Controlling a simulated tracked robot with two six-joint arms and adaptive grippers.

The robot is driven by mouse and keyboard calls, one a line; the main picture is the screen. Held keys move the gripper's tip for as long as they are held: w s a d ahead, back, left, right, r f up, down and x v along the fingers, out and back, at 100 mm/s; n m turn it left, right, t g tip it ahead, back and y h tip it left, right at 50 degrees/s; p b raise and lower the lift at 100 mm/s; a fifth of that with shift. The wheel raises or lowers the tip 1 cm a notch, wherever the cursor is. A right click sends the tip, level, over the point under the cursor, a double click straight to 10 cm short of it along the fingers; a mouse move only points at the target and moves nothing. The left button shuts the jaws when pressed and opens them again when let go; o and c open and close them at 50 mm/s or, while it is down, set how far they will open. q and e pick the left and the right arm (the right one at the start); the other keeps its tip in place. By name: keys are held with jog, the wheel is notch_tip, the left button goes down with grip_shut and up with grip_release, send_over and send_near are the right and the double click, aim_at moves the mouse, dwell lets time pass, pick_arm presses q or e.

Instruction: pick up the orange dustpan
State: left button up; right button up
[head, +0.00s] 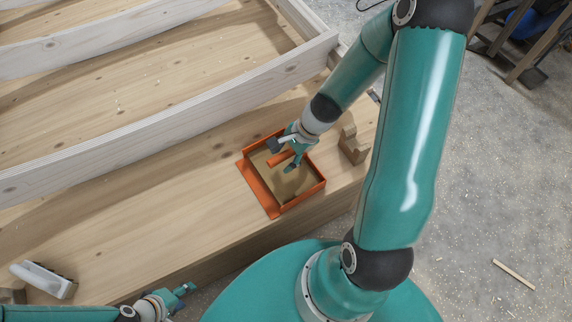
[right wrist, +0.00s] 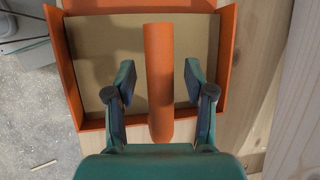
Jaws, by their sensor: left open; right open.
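The orange dustpan (head: 268,190) lies on the wooden bench, a shallow square pan with raised walls and a tan inside. Its orange handle (right wrist: 159,80) runs up the middle of the right wrist view. My right gripper (head: 285,158) is over the dustpan at the handle. In the right wrist view the right gripper (right wrist: 160,90) is open, with one finger on each side of the handle and a gap on both sides. My left gripper (head: 180,292) is open and empty, low at the bench's front edge, well left of the dustpan.
A white-handled brush (head: 42,279) lies on the bench at the lower left. A small wooden block piece (head: 352,146) stands right of the dustpan. A pale timber frame (head: 170,115) rises behind. The bench (head: 140,222) left of the dustpan is clear.

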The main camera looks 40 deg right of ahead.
grip_shut()
jog(key=shift+r, duration=0.15)
